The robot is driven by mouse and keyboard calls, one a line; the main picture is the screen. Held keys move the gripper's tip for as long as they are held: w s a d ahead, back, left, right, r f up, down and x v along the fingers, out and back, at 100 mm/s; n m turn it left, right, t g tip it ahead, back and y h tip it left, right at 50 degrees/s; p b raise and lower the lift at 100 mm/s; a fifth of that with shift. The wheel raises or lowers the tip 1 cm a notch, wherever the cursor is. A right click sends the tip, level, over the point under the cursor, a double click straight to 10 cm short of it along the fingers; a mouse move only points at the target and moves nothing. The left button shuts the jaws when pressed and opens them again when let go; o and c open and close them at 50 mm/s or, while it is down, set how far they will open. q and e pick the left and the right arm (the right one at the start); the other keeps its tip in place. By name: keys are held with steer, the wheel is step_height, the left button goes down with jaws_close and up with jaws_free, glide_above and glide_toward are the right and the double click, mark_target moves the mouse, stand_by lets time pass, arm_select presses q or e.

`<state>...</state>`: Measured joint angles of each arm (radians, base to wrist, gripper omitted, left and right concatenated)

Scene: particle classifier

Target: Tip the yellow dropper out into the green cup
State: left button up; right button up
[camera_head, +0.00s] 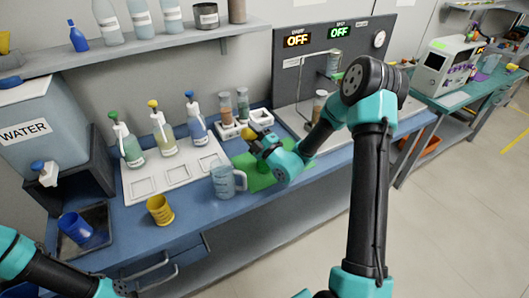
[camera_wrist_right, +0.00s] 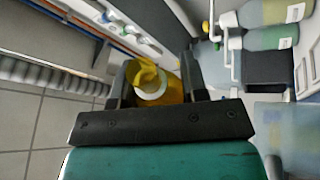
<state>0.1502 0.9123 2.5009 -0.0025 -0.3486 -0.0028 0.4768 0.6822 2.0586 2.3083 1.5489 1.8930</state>
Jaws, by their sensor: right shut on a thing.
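My right gripper (camera_head: 255,141) is shut on the yellow dropper (camera_head: 251,133), above the back of the blue bench. In the right wrist view the yellow dropper (camera_wrist_right: 158,82) sits between the two dark fingers, with a pale ring around its middle. My right wrist hangs over a green mat (camera_head: 258,178). I cannot make out a green cup; the arm hides part of that area. A yellow cup (camera_head: 160,210) stands at the bench's front and a blue cup (camera_head: 75,227) stands on a dark tray at the left. My left gripper is outside the picture; only its arm shows.
A clear beaker (camera_head: 223,181) stands left of the mat. A white rack (camera_head: 234,128) with vials is near the gripper. A water tank (camera_head: 40,125) is at the left.

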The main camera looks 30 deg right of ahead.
steer(key=shift+d+r+m+h, duration=0.2)
steer(key=shift+r+m+h, duration=0.2)
steer(key=shift+r+m, duration=0.5)
stand_by(1.6)
steer(key=shift+d+r+m+t+h, duration=0.15)
steer(key=shift+d+m+t+h, duration=0.15)
steer(key=shift+m, duration=0.35)
steer(key=shift+d+r+m+t+h, duration=0.1)
steer(key=shift+m+t+h, duration=0.1)
steer(key=shift+m+h, duration=0.35)
stand_by(2.5)
steer(key=shift+a, duration=0.1)
steer(key=shift+a+f+n+y, duration=0.2)
steer(key=shift+n+y, duration=0.25)
steer(key=shift+n, duration=0.25)
steer(key=f+n+y, duration=0.1)
steer(key=f+n+g, duration=0.1)
steer(key=n, duration=0.1)
steer(key=shift+a+f+y, duration=0.25)
steer(key=shift+a+y, duration=0.05)
steer(key=shift+y, duration=0.1)
steer(key=shift+a+f+n+g+y, duration=0.15)
steer(key=shift+n+g+y, duration=0.2)
steer(key=shift+n, duration=0.45)
steer(key=shift+a+f+n, duration=0.1)
steer(key=shift+n, duration=0.2)
